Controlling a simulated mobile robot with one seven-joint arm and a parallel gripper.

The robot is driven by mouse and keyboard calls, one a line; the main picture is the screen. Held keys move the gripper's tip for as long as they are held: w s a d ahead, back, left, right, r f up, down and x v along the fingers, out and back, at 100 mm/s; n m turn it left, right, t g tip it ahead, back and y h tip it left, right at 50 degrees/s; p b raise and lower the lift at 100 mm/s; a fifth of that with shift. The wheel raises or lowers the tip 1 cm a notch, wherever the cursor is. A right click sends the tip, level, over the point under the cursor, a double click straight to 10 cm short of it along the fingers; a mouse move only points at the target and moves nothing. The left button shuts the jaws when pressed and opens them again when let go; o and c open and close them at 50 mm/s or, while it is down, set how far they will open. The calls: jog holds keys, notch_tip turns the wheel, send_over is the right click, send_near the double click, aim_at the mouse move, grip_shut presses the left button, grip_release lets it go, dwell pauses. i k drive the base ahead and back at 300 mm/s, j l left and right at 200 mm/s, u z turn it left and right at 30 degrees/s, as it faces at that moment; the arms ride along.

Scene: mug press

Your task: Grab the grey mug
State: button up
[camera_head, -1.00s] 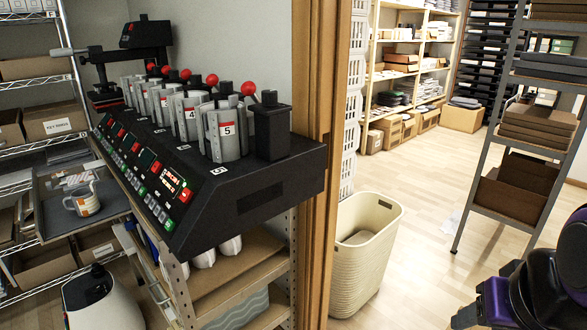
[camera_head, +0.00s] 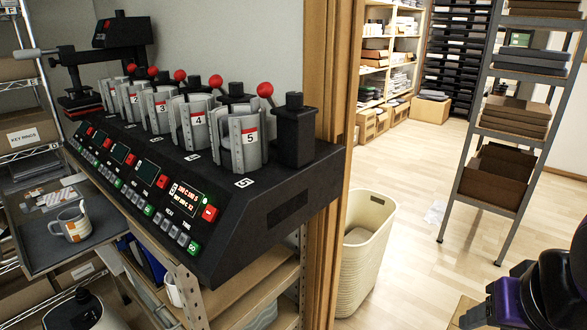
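A light grey mug (camera_head: 72,225) with an orange-and-white print stands on a dark tray (camera_head: 40,258) at the left, below and left of the mug press (camera_head: 235,215). Its handle points left. Another pale mug (camera_head: 174,290) shows in part on the shelf under the press. The press has several numbered silver clamps, and I cannot tell what is inside them. Purple and black parts of my arm show at the lower right, far from the tray. My gripper's fingers cannot be made out in this view.
A white rounded container (camera_head: 85,312) with a black top stands below the tray. A wire rack (camera_head: 22,150) is behind the tray. A wooden door frame (camera_head: 332,120) and a cream bin (camera_head: 365,255) stand right of the press. The wooden floor (camera_head: 415,270) is open towards the metal shelf.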

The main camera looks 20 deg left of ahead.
aim_at(75, 214)
jog(key=j, duration=0.6)
jog(key=k+j, duration=0.15)
jog(key=j, duration=1.1)
jog(key=k+j, duration=0.15)
jog(key=j, duration=0.45)
